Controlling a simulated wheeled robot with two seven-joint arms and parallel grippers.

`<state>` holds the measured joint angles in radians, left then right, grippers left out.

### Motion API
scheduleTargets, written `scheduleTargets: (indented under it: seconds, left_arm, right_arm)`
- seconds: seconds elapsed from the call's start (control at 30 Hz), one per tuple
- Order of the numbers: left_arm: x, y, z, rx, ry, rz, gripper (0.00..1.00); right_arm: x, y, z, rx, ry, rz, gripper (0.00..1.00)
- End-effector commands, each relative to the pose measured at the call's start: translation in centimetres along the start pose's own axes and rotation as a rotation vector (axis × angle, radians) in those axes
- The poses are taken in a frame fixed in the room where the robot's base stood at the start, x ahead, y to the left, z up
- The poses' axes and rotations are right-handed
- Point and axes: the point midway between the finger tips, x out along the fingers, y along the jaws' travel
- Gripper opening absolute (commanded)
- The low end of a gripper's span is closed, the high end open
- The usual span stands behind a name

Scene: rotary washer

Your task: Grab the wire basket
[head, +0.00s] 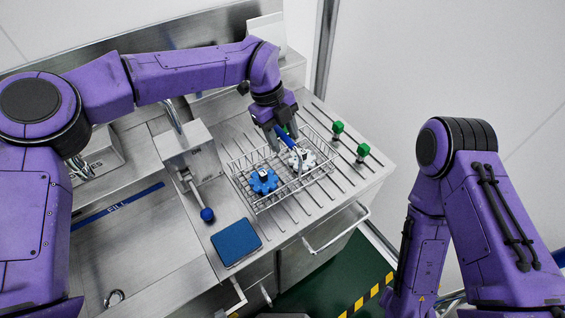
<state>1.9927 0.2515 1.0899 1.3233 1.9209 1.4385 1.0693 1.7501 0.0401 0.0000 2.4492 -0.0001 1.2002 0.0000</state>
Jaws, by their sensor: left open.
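The wire basket (262,205) stands on the ribbed steel drainboard. It holds a blue gear-shaped part (264,181) and a white gear-shaped part (301,158). A blue grip (286,136), which looks like part of the basket's handle, stands above its far side. My left gripper (279,133) is open at this blue grip, over the basket's far edge. Whether its fingers touch the grip I cannot tell. My right arm comes down at the right, and its gripper is not visible.
Two green knobs (337,128) (362,151) stand right of the basket. A blue pad (236,242) and a lever with a blue ball (207,214) are at its left front. A steel sink (140,245) lies left. A bar handle (338,232) sticks out below the counter's front edge.

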Motion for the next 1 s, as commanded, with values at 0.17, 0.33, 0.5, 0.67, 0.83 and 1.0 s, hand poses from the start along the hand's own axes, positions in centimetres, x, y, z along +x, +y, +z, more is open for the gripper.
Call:
scheduleTargets:
  seconds: [0.17, 0.33, 0.5, 0.67, 0.83, 1.0]
  left_arm:
    - [0.0, -0.1, -0.1, 0.004, 0.000, 0.001, 0.07]
    - [-0.1, -0.1, -0.1, 0.003, 0.001, 0.000, 0.00]
    - [0.0, 0.0, -0.1, 0.002, 0.001, 0.001, 0.00]
    - [-0.4, 0.0, -0.1, 0.001, 0.000, 0.002, 0.00]
    - [-1.9, -0.3, -0.5, 0.001, -0.001, 0.000, 0.00]
    - [-3.5, -0.1, -1.2, 0.004, 0.000, -0.001, 0.00]
  right_arm:
    - [0.0, 0.0, 0.1, 0.000, -0.001, 0.001, 0.43]
    - [0.0, 0.0, 0.0, 0.000, -0.001, 0.000, 0.43]
    - [0.0, 0.0, 0.1, 0.000, -0.001, 0.000, 0.43]
    - [0.2, 0.0, 0.1, 0.000, -0.001, 0.000, 0.43]
    - [0.6, 0.0, 0.3, 0.000, -0.001, 0.000, 0.43]
    - [1.2, -0.1, 0.5, 0.000, -0.001, 0.000, 0.43]
